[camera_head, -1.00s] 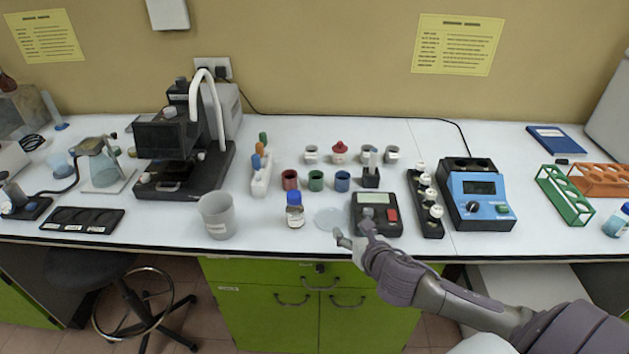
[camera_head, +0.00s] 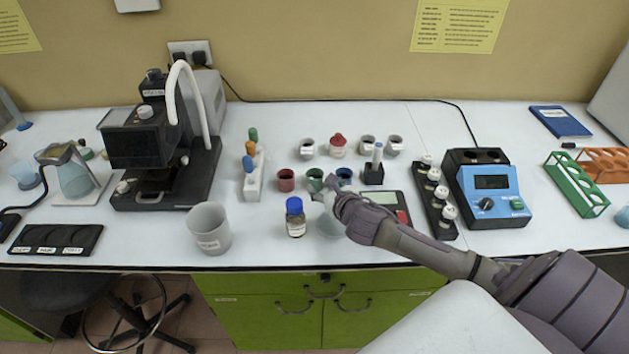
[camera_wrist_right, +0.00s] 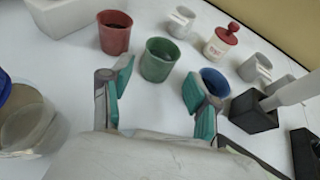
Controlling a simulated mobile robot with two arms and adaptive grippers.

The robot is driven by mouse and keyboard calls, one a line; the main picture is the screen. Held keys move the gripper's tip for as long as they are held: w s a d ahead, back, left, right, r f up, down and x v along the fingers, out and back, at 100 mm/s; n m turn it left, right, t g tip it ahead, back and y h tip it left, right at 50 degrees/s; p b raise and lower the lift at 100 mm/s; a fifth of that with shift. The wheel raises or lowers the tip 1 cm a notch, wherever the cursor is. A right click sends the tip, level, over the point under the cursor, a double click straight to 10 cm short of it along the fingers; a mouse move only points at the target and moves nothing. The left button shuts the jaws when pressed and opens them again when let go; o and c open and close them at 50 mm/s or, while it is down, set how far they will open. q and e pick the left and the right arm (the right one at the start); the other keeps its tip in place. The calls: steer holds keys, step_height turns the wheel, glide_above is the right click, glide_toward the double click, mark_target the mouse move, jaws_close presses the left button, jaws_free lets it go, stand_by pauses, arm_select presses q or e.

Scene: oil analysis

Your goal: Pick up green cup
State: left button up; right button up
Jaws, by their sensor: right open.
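The green cup (camera_head: 314,179) stands upright on the white bench between a red cup (camera_head: 286,180) and a blue cup (camera_head: 344,177). In the right wrist view the green cup (camera_wrist_right: 159,60) is just beyond my open right gripper (camera_wrist_right: 155,95), between the lines of its two fingers and not touched. The red cup (camera_wrist_right: 115,32) is beyond the left finger, and the blue cup (camera_wrist_right: 214,82) is close behind the right finger. In the head view my right gripper (camera_head: 329,187) is just in front of the green cup and partly covers it. My left gripper is out of view.
A blue-capped bottle (camera_head: 296,218) and a grey beaker (camera_head: 209,230) stand at the front left. A scale (camera_head: 402,209) lies partly under my right arm. Several white cups and a red-lidded jar (camera_head: 338,146) stand behind. A black holder (camera_head: 373,174) is right of the blue cup.

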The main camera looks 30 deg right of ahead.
mark_target(318, 181)
steer(key=shift+w+d+f, duration=0.15)
steer(key=shift+w+f, duration=0.15)
steer(key=shift+w, duration=0.35)
steer(key=shift+w+f, duration=0.2)
steer(key=shift+w, duration=0.1)
steer(key=shift+p+x, duration=0.4)
steer(key=shift+x, duration=1.95)
steer(key=shift+w+d+f, duration=0.1)
steer(key=shift+w+f, duration=0.1)
steer(key=shift+w, duration=0.05)
steer(key=shift+s+r, duration=0.1)
steer(key=shift+c, duration=0.3)
arm_select(q)
steer(key=shift+w+r, duration=0.5)
steer(key=shift+w, duration=0.2)
arm_select(e)
steer(key=c, duration=0.9)
